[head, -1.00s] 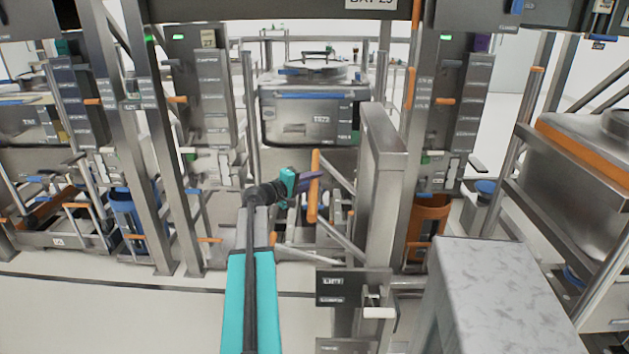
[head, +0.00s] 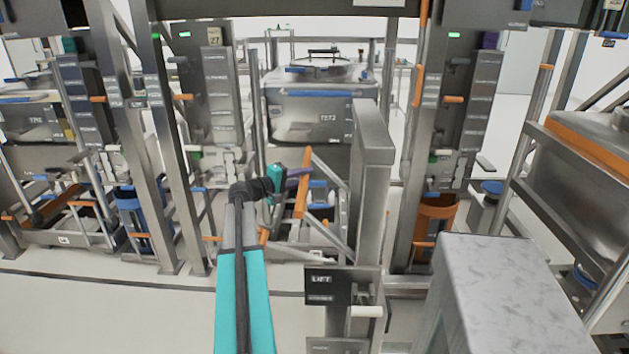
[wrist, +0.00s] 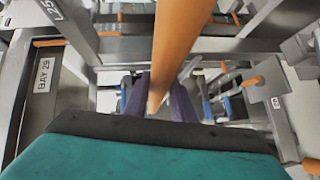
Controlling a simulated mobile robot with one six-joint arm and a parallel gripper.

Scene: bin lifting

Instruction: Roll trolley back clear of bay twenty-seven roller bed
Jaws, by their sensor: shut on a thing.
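My gripper (head: 298,175) is shut on the upright orange handle (head: 304,185) of a steel trolley frame. In the wrist view, the purple fingers (wrist: 158,98) lie on either side of the orange handle (wrist: 180,40). The trolley's thick steel post (head: 371,160) stands just right of the handle. The bay's steel uprights (head: 170,150) stand to the left, with a small plate reading 27 (head: 213,36). A large steel bin (head: 318,115) sits behind the handle. The roller bed is not clearly distinguishable, and the trolley's lower parts are partly hidden by my arm.
A LIFT panel (head: 341,286) and a grey block (head: 500,290) stand at the front right. A blue bucket (head: 145,212) is at left, an orange bucket (head: 435,215) at right. Another steel bin (head: 580,170) stands far right. Open floor (head: 120,310) lies front left.

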